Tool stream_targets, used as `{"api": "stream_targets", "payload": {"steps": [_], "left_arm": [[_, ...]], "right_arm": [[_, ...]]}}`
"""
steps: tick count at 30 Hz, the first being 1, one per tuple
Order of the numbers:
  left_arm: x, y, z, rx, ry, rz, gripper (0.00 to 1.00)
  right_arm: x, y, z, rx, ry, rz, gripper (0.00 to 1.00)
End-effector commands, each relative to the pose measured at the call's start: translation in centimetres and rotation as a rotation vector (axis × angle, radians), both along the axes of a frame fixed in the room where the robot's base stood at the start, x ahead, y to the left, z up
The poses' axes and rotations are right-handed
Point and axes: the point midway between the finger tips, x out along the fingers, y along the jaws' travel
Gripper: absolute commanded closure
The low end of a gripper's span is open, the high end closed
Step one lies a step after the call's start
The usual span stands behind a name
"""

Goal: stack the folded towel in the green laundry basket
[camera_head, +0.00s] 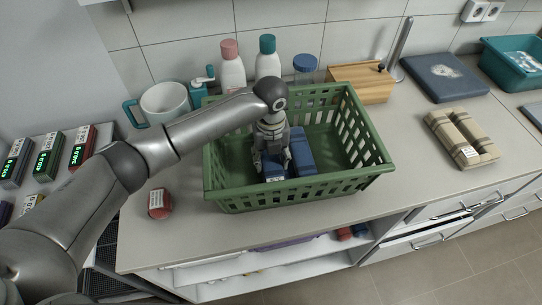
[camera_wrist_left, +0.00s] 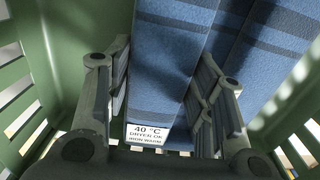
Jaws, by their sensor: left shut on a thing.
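The green laundry basket (camera_head: 340,188) stands on the counter, and its slatted walls also show in the left wrist view (camera_wrist_left: 62,50). My left gripper (camera_head: 272,168) reaches down inside the basket. It is shut on a folded blue towel (camera_wrist_left: 165,75) with a white label reading 40 °C; the fingers lie on both sides of it. In the head view this towel (camera_head: 273,178) sits low in the basket. Another blue striped fold (camera_head: 301,160) lies right beside it; I cannot tell whether it is a separate towel. My right gripper is not in view.
Bottles (camera_head: 232,68), a white-and-teal mug (camera_head: 164,103) and a wooden box (camera_head: 360,84) stand behind the basket. A red item (camera_head: 159,203) lies at front left. A beige folded bundle (camera_head: 462,138) and a dark blue slab (camera_head: 445,76) lie right.

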Motion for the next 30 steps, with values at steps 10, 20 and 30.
{"api": "stream_targets", "payload": {"steps": [10,20,30], "left_arm": [[0.0,0.0,-0.2,0.000,0.000,-0.001,0.34],[0.0,0.0,-0.1,0.000,0.000,0.000,0.29],[0.2,-0.1,4.1,-0.003,-0.006,-0.001,0.29]], "right_arm": [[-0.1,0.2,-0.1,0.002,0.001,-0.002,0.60],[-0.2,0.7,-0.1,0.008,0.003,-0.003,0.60],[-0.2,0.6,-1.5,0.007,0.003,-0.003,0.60]]}}
